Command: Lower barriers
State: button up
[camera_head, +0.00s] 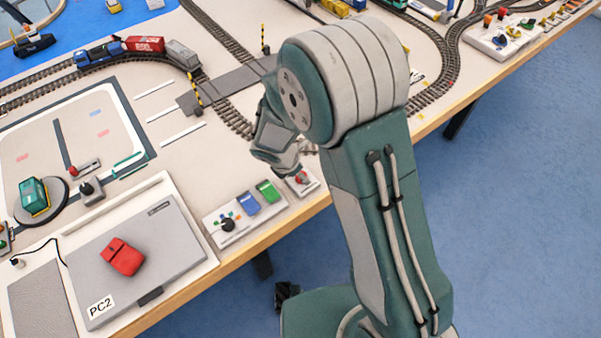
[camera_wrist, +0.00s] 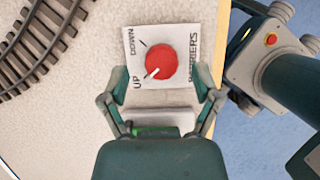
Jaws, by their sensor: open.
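The barrier control is a red round knob (camera_wrist: 160,62) on a white plate marked UP, DOWN and BARRIERS. Its white pointer line points toward UP. In the head view the knob (camera_head: 301,179) sits at the table's front edge, partly behind my gripper. Two black-and-yellow striped barriers, one at the near side (camera_head: 196,90) and one at the far side (camera_head: 264,39) of the grey crossing, stand upright. My gripper (camera_wrist: 161,82) is open, its fingers apart on the left and right just below the knob in the wrist view. I cannot tell whether they touch it.
A panel with blue and green switches (camera_head: 246,211) lies left of the knob. A train (camera_head: 143,45) stands on the track behind. Blue floor (camera_head: 510,200) lies beyond the table's edge.

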jog(key=shift+w+d+f, duration=0.15)
jog(key=shift+d+f, duration=0.05)
jog(key=shift+f, duration=0.5)
grip_shut()
